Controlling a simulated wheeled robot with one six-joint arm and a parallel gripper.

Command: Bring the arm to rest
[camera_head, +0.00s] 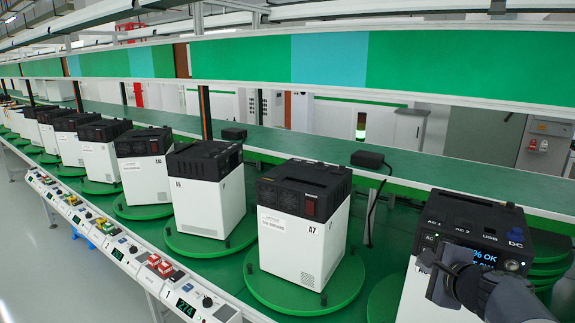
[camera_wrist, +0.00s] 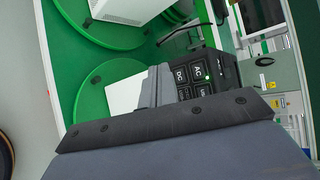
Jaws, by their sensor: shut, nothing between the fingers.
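My gripper (camera_head: 430,260) is at the lower right of the head view, in front of a black-topped white unit (camera_head: 470,219). In the wrist view my gripper (camera_wrist: 158,80) has its fingers together, with nothing seen between them. The unit's black panel (camera_wrist: 197,80) with AC and DC labels lies just beyond the fingertips. I cannot tell whether they touch it. The unit's screen (camera_head: 468,253) is lit and partly reads "% OK". My arm hides part of its front.
A control rail (camera_head: 125,250) with buttons runs along the front edge. A green shelf (camera_head: 440,178) with small black boxes (camera_head: 368,160) runs behind. Grey floor (camera_head: 60,270) is clear at left.

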